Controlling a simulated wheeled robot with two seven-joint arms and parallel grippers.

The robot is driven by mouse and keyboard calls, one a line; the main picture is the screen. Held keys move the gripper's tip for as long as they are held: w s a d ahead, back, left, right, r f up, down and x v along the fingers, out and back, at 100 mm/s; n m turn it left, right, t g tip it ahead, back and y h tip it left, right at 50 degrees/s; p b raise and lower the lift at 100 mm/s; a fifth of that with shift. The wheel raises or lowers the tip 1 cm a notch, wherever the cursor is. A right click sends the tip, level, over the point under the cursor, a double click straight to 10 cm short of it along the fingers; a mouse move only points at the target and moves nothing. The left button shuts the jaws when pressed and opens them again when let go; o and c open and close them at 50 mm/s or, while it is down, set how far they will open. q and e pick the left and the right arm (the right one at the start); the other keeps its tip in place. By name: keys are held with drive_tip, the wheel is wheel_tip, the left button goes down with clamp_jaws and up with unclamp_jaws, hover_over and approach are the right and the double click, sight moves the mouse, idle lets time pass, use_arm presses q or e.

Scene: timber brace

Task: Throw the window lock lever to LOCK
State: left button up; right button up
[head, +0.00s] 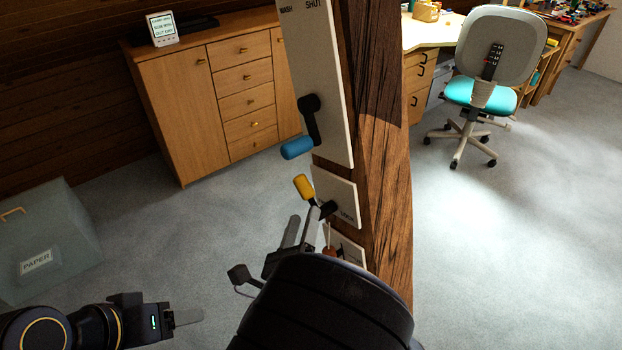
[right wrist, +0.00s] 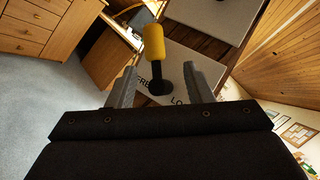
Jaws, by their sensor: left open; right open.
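The window lock lever is a black arm with a yellow grip (head: 303,187) on a pale plate (head: 339,194) fixed to the timber brace. In the head view the grip points up and left from its pivot. The right wrist view shows the yellow grip (right wrist: 154,44) and the plate with FREE at left and the start of LOCK at right. My right gripper (head: 303,229) is open, just below the lever. In its wrist view the lever shows between the two fingers (right wrist: 164,85); I cannot tell contact. My left gripper (head: 187,317) is open, low at left, away from the brace.
A larger plate (head: 325,90) above carries a blue-handled lever (head: 298,147), marked SHUT. A smaller plate (head: 347,250) with an orange-red grip sits below, partly hidden by my right arm. A grey PAPER bin (head: 50,230) stands left; open carpet lies around the brace (head: 385,180).

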sight(302, 195)
drive_tip(key=shift+w+a+r+n+t+y, duration=0.15)
drive_tip(key=shift+w+a+n+t+y, duration=0.3)
drive_tip(key=shift+w+n, duration=0.2)
drive_tip(key=x, duration=0.7)
drive_tip(key=shift+p, duration=0.3)
drive_tip(key=shift+s, duration=0.1)
drive_tip(key=shift+c, duration=0.5)
clamp_jaws()
